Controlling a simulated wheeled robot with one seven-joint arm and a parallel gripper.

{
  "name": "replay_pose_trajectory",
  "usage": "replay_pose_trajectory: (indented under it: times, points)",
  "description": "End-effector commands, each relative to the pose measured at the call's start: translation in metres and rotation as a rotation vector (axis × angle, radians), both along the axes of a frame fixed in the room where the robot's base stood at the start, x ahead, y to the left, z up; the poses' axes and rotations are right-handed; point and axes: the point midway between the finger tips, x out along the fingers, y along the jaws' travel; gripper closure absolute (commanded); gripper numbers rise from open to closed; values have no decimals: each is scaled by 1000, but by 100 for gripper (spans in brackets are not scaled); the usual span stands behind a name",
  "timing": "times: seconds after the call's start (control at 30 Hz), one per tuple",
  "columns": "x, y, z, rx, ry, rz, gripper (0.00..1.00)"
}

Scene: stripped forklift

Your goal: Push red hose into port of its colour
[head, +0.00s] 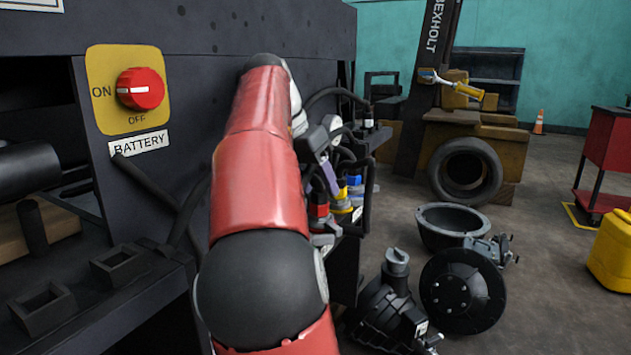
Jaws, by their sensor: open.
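Red, yellow and blue coloured fittings sit close together at the forklift's side, just right of my arm in the head view. The red fitting (319,210) is nearest my arm and partly covered by it. The yellow fitting (342,192) and the blue fitting (355,181) stand beside it to the right. Dark hoses (345,154) curve down among them. I cannot tell which is the red hose, or whether the red fitting is its end or the port. My gripper (327,180) shows small above the fittings, partly hidden by my arm. It is open; its fingertips are hard to make out.
The forklift's dark side panel (205,110) carries a red battery switch (140,89) left of my arm. Black machine parts (462,290) lie on the floor at right. A tyre (466,171) leans on wooden blocks behind. Open floor (550,220) lies further right.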

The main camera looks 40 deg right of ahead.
Motion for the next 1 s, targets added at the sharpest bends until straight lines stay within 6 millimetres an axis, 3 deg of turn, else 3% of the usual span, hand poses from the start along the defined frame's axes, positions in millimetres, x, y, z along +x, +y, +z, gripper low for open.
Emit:
replay_pose_trajectory:
  times: [0.13, 0.53, 1.0]
  points:
    - [2, 3, 10, -2, -1, 1, 46]
    - [9, 28, 67, -3, -2, 0, 46]
    - [9, 31, 71, -1, -1, 0, 46]
